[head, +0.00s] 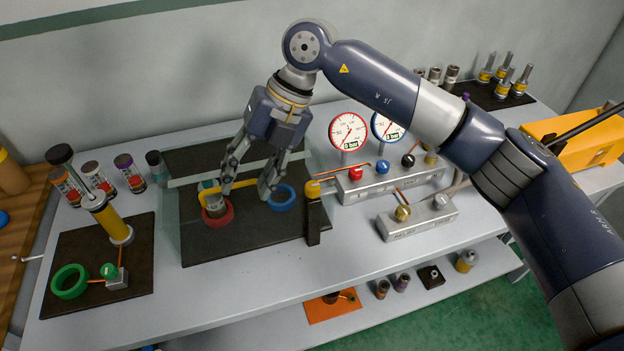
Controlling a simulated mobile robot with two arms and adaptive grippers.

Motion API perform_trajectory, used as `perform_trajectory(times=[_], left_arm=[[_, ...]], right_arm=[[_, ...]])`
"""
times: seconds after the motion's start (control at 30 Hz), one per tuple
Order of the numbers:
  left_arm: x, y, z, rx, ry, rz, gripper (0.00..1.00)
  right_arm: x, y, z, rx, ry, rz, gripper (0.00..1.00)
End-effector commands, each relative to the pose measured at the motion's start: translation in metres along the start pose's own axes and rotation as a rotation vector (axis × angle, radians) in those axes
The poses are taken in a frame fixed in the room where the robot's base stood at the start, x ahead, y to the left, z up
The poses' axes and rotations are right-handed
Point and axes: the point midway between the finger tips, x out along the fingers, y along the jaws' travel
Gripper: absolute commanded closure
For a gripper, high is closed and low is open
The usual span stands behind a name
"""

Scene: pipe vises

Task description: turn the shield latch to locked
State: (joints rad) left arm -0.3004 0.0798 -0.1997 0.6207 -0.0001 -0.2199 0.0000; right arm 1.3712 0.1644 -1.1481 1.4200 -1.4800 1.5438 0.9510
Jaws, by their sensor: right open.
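A clear shield (175,225) stands around a dark plate (240,241) on the bench. My right gripper (246,190) points down over the plate, fingers apart, left of this post. One finger overlaps the yellow bar; I cannot tell whether they touch. My left gripper is out of view.
A dark mat with a green ring (69,281) and a yellow cylinder (106,218) lies at left. Two gauges (347,131) and grey valve blocks (388,181) stand right of the plate, under my right arm. The bench front (240,290) is clear.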

Motion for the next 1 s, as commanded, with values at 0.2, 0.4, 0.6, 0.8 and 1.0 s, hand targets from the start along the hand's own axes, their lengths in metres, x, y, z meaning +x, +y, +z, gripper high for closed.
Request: perform_trajectory(times=[0.2,0.4,0.6,0.8,1.0], left_arm=[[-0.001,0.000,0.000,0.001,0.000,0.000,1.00],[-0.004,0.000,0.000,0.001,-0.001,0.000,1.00],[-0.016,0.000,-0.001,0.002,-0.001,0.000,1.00],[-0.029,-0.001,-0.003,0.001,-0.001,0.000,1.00],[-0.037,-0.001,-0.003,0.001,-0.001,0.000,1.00]], right_arm=[[-0.068,-0.074,0.021,0.140,-0.091,-0.419,0.54],[-0.082,-0.092,0.022,0.184,-0.108,-0.508,0.54],[-0.056,-0.107,0.023,0.184,-0.104,-0.506,0.54],[-0.023,-0.124,0.025,0.182,-0.105,-0.503,0.54],[0.001,-0.137,0.027,0.181,-0.106,-0.502,0.54]])
